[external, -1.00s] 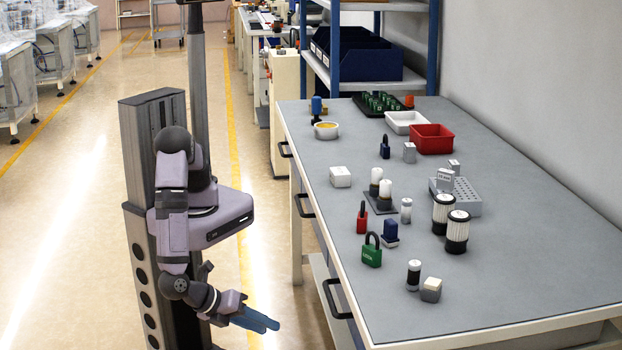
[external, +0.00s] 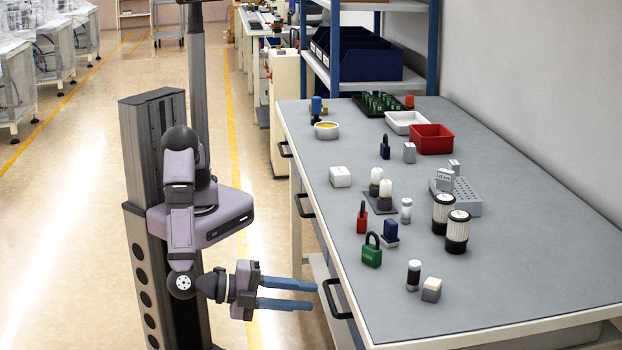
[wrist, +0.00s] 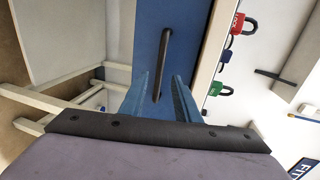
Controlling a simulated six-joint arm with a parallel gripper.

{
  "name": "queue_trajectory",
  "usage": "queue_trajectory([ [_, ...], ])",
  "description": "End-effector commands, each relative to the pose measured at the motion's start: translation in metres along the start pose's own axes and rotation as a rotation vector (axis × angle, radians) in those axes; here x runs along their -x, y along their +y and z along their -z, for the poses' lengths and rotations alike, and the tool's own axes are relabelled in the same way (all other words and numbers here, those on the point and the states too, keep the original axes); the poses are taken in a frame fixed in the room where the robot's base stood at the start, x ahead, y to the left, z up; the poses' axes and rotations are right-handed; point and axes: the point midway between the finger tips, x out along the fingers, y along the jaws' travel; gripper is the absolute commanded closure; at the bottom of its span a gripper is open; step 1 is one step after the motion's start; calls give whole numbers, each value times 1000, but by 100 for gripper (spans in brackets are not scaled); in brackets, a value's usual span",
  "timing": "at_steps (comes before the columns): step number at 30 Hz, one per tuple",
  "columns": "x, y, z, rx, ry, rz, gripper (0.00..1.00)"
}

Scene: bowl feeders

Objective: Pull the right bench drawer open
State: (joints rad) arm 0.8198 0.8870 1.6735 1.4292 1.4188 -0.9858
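The right bench drawer's black bar handle (external: 337,299) is on the bench side nearest the camera. In the wrist view the handle (wrist: 164,55) runs lengthwise on the blue drawer front (wrist: 190,40), which looks closed. My gripper (external: 314,296) is open and empty, its two blue fingers pointing right at the handle. In the external view the fingertips are a short way left of it. In the wrist view my gripper (wrist: 160,80) has its fingers on either side of the handle's lower end, apparently not touching it.
The grey bench top (external: 400,322) is above and right of my gripper. A green padlock (external: 372,251) and a red padlock (external: 362,220) stand near its edge. Two more handles, a middle one (external: 304,205) and a far one (external: 285,149), are along the bench side.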

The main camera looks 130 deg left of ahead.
Motion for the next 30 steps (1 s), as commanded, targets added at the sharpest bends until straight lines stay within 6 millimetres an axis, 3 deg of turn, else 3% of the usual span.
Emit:
queue_trajectory([
  [9, -39, 0, 0, -2, -2, -1, 71],
  [22, -47, 0, 0, -1, 0, -1, 71],
  [26, -47, 0, 0, -1, 0, -1, 99],
  [30, -47, 0, 0, -1, 0, -1, 100],
])
